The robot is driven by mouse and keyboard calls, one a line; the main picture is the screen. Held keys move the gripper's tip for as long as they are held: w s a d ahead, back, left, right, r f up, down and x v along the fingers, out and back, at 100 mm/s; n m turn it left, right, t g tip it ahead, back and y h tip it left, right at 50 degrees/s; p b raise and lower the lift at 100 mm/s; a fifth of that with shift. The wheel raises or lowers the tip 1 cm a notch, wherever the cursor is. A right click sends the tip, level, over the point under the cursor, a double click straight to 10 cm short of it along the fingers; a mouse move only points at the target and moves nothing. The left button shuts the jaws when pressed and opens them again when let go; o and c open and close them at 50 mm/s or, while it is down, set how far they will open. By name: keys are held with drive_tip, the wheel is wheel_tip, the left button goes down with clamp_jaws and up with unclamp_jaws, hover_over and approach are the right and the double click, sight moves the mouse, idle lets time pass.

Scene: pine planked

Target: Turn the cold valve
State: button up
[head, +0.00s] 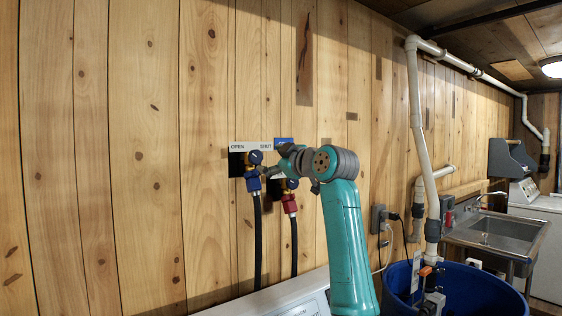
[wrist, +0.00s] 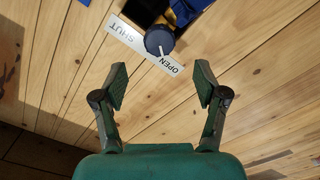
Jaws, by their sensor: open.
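The cold valve (head: 253,158) is on the plank wall in the head view, a brass body with a dark round knob, a blue fitting and a black hose below. In the wrist view its dark blue knob (wrist: 158,40) shows at top centre beside the plate (wrist: 125,35) lettered SHUT and OPEN. A pale mark on the knob appears to point toward OPEN. My gripper (wrist: 160,74) is open and empty in the wrist view, with the knob beyond its fingertips, roughly midway between them and apart. In the head view my arm's end covers part of the area right of the valve.
A second valve with a red fitting (head: 290,203) and black hose is just right of the cold one, partly hidden by my arm. A white appliance top (head: 270,300) is below. A blue tub (head: 480,290), white pipes (head: 415,100) and a steel sink (head: 497,230) are right.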

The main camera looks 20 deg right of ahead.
sight(257, 158)
drive_tip(key=shift+v, duration=1.95)
drive_tip(key=w+a+m, duration=0.1)
drive_tip(key=w+m, duration=0.2)
drive_tip(key=w+a+m, duration=0.1)
drive_tip(key=w+m, duration=0.2)
drive_tip(key=w, duration=0.1)
drive_tip(key=w+a+m, duration=0.1)
drive_tip(key=w+m, duration=0.2)
drive_tip(key=w, duration=0.1)
drive_tip(key=shift+w+a, duration=0.2)
drive_tip(key=shift+a, duration=0.1)
